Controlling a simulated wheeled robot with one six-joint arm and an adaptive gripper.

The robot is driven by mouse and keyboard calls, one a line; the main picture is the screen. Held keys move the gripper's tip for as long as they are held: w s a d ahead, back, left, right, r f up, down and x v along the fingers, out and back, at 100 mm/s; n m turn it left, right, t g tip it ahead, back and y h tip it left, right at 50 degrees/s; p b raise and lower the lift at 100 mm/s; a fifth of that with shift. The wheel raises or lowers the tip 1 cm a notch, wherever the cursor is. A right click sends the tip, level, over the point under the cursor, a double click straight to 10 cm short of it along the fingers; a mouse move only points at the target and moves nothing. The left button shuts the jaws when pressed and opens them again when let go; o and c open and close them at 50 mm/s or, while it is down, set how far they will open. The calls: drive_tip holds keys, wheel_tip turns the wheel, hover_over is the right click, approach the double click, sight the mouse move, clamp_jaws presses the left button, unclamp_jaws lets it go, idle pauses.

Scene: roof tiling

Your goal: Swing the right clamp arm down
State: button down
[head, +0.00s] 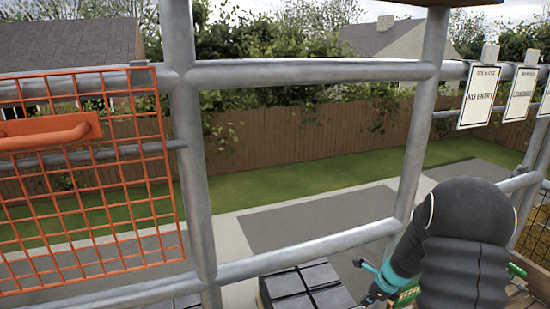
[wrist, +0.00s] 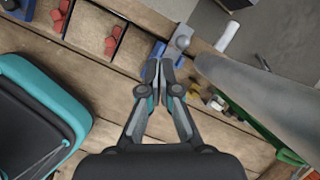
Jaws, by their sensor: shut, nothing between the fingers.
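My gripper (wrist: 157,68) is shut and empty in the wrist view, its fingertips together above the wooden boards. I cannot pick out the right clamp arm for certain. Just beyond the fingertips are a small blue part (wrist: 158,50) and a grey rounded fitting (wrist: 180,42). A pale cylinder (wrist: 228,37) lies to the right of them. A green frame (wrist: 262,130) with small brass-coloured parts lies to the right of the fingers, partly under a grey tube. In the head view my arm covers most of that area; a bit of green (head: 407,293) shows beside it.
The thick grey tube (wrist: 255,80) runs close to the right of my fingers. A black and teal case (wrist: 40,115) is at the left. A wooden tray (wrist: 82,32) holds red pieces. Dark tiles (head: 305,285) stand beyond the scaffold rail (head: 310,250). An orange mesh gate (head: 90,190) is at the left.

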drive_tip(key=s+a+r+n+h, duration=0.1)
drive_tip(key=s+a+r+n, duration=0.3)
drive_tip(key=s+r+n, duration=0.4)
drive_tip(key=s+a+r+n+t, duration=0.1)
drive_tip(key=s+a+r+n, duration=0.4)
drive_tip(key=s+r+n, duration=0.4)
drive_tip(key=s+a+r+n+t+h, duration=0.1)
drive_tip(key=s+a+r+n, duration=0.3)
drive_tip(key=s+r+n, duration=0.4)
drive_tip(key=s+r, duration=0.3)
drive_tip(key=s, duration=0.1)
drive_tip(key=shift+s+a+r+n+h, duration=0.2)
drive_tip(key=shift+a+r+n+h, duration=0.1)
drive_tip(key=shift+a, duration=0.1)
idle(0.4)
